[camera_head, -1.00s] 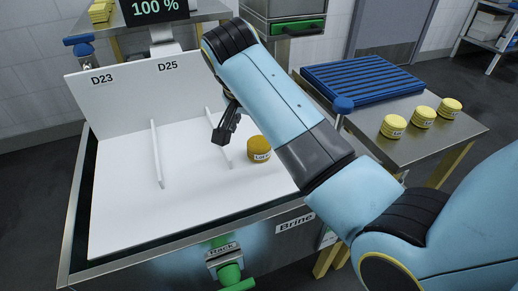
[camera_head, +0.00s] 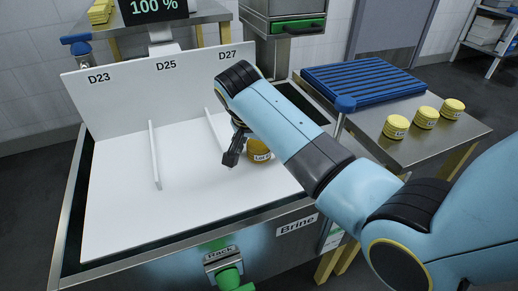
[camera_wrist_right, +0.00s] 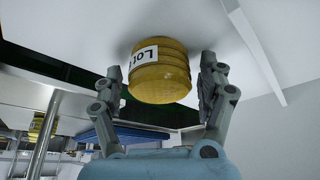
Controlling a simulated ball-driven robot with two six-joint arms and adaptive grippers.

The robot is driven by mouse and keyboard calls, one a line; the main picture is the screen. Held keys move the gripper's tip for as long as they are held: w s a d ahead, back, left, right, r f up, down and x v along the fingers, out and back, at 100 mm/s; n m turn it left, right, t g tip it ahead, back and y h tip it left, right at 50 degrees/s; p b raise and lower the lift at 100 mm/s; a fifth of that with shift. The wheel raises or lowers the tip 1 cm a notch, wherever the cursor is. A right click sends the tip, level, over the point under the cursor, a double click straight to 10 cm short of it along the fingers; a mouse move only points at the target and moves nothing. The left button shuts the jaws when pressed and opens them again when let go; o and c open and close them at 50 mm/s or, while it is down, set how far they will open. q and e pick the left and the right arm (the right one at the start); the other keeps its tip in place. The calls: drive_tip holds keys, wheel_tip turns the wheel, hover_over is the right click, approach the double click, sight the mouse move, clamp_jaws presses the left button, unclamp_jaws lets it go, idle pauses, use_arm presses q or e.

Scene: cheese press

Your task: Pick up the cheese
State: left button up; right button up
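The yellow cheese (camera_head: 258,150), a ribbed cylinder with a white label, stands on the white rack in the D27 section, partly hidden by my right arm. My right gripper (camera_head: 232,158) is low over the rack, just left of the cheese in the head view. In the right wrist view, the cheese (camera_wrist_right: 158,72) lies between the two spread fingers (camera_wrist_right: 160,88) with a gap on each side. The right gripper is open and holds nothing. My left gripper is not in view.
White dividers (camera_head: 154,155) stand up from the rack (camera_head: 115,215). The rack sits in the metal brine tank (camera_head: 180,260). Several yellow cheeses (camera_head: 426,117) stand on the table at right, near a blue slatted tray (camera_head: 363,80).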

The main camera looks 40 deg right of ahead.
drive_tip(key=c, duration=1.1)
drive_tip(key=shift+r, duration=0.1)
